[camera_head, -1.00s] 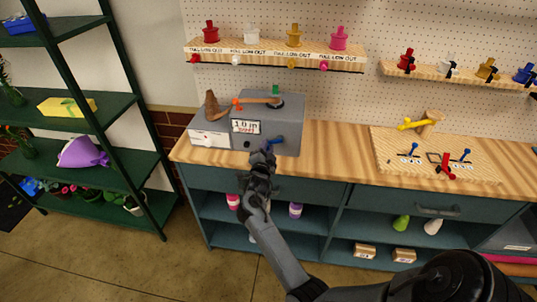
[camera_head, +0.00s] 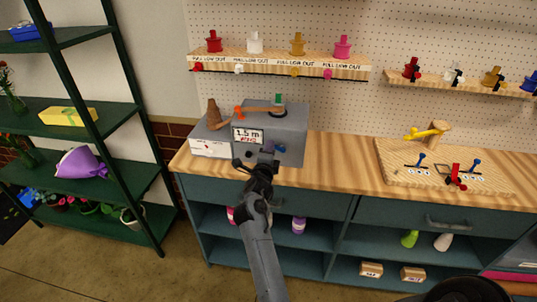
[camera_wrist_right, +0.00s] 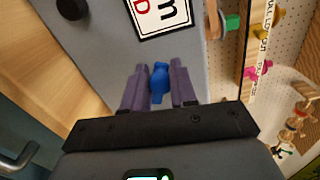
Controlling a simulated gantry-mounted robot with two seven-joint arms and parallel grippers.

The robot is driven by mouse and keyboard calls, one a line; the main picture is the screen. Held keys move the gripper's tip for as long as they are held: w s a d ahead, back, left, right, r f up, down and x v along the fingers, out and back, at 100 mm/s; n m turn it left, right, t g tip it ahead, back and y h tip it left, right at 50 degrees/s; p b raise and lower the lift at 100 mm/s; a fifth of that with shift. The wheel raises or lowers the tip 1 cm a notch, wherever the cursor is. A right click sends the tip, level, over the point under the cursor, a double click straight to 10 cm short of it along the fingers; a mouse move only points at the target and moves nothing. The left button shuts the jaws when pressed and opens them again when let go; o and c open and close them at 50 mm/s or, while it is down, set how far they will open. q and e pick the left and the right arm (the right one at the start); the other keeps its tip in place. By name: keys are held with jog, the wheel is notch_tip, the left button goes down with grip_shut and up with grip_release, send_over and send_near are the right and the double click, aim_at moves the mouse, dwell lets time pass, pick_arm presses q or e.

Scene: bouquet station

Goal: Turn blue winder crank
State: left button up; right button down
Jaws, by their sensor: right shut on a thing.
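The grey winder box (camera_head: 285,136) stands on the left end of the wooden counter. Its white label reads about 1.5 m, with red letters below. The blue crank (camera_head: 268,147) is on its front face, mostly hidden by my right gripper (camera_head: 264,164). In the right wrist view the crank's blue knob (camera_wrist_right: 160,82) sits between the two purple-grey fingers of my right gripper (camera_wrist_right: 158,88), which is shut on it. My left gripper is not in view.
A board with small levers (camera_head: 447,170) lies on the counter at right. A brown cone-shaped thing (camera_head: 213,116) sits on the box's left. A peg shelf (camera_head: 280,62) hangs above. A dark green rack (camera_head: 110,95) stands at left. The counter middle is clear.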

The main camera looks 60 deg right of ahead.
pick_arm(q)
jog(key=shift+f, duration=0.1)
pick_arm(e)
jog(key=shift+s+r, duration=0.1)
jog(key=shift+r, duration=0.3)
jog(key=c, duration=0.9)
grip_release()
jog(key=shift+d+f, duration=0.1)
jog(key=shift+f, duration=0.05)
jog(key=shift+c, duration=0.2)
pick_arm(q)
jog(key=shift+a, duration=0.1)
pick_arm(e)
jog(key=shift+a+f, duration=0.1)
jog(key=shift+a, duration=0.1)
